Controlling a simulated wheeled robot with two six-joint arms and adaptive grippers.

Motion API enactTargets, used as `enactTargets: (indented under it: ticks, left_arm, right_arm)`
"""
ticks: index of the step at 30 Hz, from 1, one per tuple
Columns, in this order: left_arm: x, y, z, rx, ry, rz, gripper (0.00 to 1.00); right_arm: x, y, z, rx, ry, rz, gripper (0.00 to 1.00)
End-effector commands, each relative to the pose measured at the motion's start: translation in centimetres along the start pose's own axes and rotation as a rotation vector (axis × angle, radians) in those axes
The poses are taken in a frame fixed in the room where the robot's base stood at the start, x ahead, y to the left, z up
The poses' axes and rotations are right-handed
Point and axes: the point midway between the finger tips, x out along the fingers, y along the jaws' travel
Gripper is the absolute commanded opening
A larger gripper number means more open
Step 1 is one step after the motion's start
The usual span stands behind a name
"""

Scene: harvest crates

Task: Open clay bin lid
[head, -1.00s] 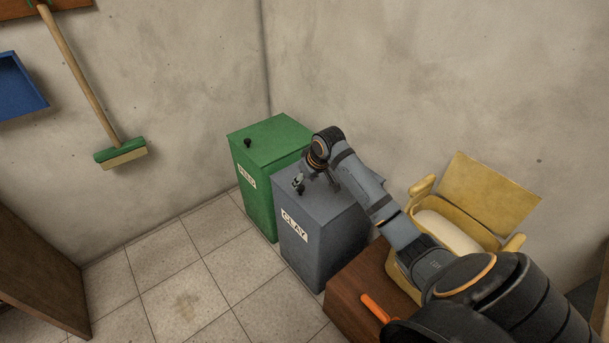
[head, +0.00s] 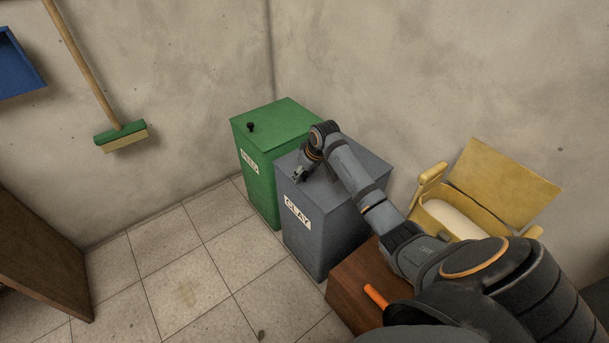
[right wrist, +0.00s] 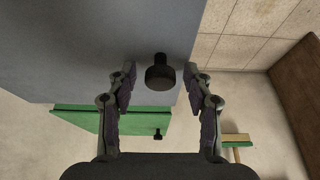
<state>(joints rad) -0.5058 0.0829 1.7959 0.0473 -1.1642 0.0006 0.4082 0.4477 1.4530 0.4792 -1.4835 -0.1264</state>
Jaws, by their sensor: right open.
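The clay bin (head: 322,229) is grey-blue with a white CLAY label, and its lid (head: 345,182) lies flat and shut. My right gripper (head: 299,177) is low over the front part of the lid. In the right wrist view the black lid knob (right wrist: 160,73) stands between the tips of my open right gripper (right wrist: 159,75), with a gap on each side. The knob is mostly hidden by the gripper in the head view. My left gripper is not in view.
A green bin (head: 262,185) with its own black knob stands to the left of the clay bin. A brown wooden box (head: 352,290) and a yellow chair-like bin (head: 500,185) are on the right. Open tiled floor (head: 180,275) lies in front.

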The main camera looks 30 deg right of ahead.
Motion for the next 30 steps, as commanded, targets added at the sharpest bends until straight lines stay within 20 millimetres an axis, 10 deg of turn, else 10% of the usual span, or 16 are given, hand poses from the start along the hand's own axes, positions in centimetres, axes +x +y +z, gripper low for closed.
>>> enactTargets:
  ticks: [7,18,30]
  left_arm:
    - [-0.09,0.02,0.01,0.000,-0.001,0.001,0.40]
    - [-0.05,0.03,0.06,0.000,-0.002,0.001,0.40]
    - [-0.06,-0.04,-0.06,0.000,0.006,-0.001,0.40]
  right_arm:
    - [0.03,0.01,-0.03,0.000,0.001,0.000,0.50]
    - [0.03,0.00,-0.01,0.000,0.000,0.000,0.00]
    - [-0.23,0.03,-0.11,0.002,0.000,-0.005,0.00]
